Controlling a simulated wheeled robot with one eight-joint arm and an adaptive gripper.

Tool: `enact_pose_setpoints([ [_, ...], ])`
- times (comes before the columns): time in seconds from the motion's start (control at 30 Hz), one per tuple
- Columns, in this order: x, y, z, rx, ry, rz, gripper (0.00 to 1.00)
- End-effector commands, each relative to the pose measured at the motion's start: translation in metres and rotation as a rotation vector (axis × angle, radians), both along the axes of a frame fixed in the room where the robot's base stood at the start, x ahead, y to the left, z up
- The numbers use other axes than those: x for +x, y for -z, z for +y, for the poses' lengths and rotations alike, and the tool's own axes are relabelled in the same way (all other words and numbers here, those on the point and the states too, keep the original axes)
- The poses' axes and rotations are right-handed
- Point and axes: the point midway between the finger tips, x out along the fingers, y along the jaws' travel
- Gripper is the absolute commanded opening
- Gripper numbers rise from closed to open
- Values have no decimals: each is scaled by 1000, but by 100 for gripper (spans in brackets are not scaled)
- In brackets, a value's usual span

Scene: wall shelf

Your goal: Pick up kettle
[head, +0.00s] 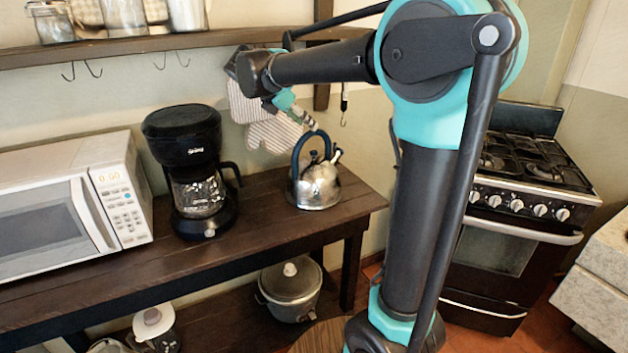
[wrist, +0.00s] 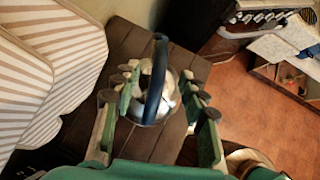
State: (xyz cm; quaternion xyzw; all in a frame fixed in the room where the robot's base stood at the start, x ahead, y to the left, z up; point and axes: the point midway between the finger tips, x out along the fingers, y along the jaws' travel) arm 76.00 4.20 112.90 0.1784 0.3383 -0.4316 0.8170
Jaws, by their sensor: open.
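The kettle (head: 318,187) is shiny metal with a dark blue arched handle. It stands upright on the right end of the dark wooden table (head: 263,226). In the wrist view the kettle (wrist: 168,108) is seen from above, its handle running up the middle of the picture. My gripper (head: 312,124) is above the kettle, close to the top of its handle. In the wrist view my gripper (wrist: 157,97) is open, with its fingers apart on the left and right of the handle. Whether a finger touches the handle cannot be told.
A black coffee maker (head: 190,150) and a white microwave (head: 75,205) stand left of the kettle. Striped oven mitts (head: 272,133) hang behind it, and also show close by in the wrist view (wrist: 40,80). A shelf (head: 150,43) runs above. A stove (head: 520,210) stands at right.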

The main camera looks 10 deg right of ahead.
Motion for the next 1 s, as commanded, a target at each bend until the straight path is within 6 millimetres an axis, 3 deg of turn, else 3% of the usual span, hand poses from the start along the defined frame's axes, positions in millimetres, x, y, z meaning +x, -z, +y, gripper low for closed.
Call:
enact_pose_setpoints([
  [0.2,16,28,-23,1,1,1,43],
  [0.47,22,41,-32,1,1,0,43],
  [0.7,33,67,-49,1,2,0,43],
  [1.0,40,78,-58,0,-1,-1,43],
])
